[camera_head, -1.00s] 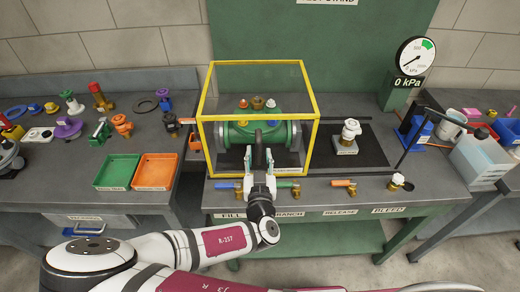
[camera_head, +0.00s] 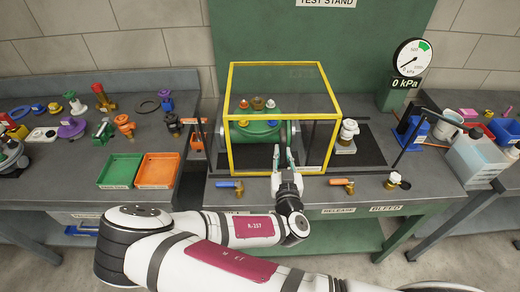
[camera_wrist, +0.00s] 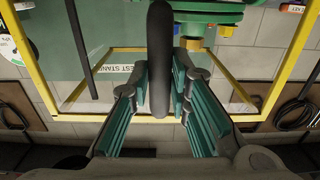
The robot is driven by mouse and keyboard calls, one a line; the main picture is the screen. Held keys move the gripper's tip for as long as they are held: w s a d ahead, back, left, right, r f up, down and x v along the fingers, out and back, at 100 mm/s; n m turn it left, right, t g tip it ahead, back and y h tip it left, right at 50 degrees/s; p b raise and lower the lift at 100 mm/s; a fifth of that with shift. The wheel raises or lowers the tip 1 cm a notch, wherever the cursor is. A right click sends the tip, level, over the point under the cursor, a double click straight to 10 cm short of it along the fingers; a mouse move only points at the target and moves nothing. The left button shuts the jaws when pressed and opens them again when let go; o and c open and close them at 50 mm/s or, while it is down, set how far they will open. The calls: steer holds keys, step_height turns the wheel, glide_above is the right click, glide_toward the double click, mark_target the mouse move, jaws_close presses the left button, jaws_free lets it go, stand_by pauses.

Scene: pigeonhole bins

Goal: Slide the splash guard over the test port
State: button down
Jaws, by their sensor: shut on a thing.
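The splash guard (camera_head: 231,120) is a clear box with a yellow frame, standing on the green test bench around a green valve body (camera_head: 255,132). Its dark upright handle (camera_wrist: 160,60) runs between my gripper's fingers in the wrist view. My gripper (camera_head: 283,157) is shut on that handle at the guard's front. The likely test port (camera_head: 348,131), a white-capped brass fitting on a labelled grey block, stands just right of the guard's right frame edge. It appears outside the guard; its exact gap from the guard is hard to tell.
A black bent bar (camera_head: 410,140) stands farther right. Small valves with blue (camera_head: 227,184) and orange (camera_head: 341,183) handles line the front edge. The gauge (camera_head: 412,58) reads near zero. Green (camera_head: 121,170) and orange trays lie left.

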steer(key=d, duration=2.8)
steer(key=shift+d, duration=0.25)
steer(key=c, duration=1.5)
jaws_free()
steer(key=shift+s, duration=3.7)
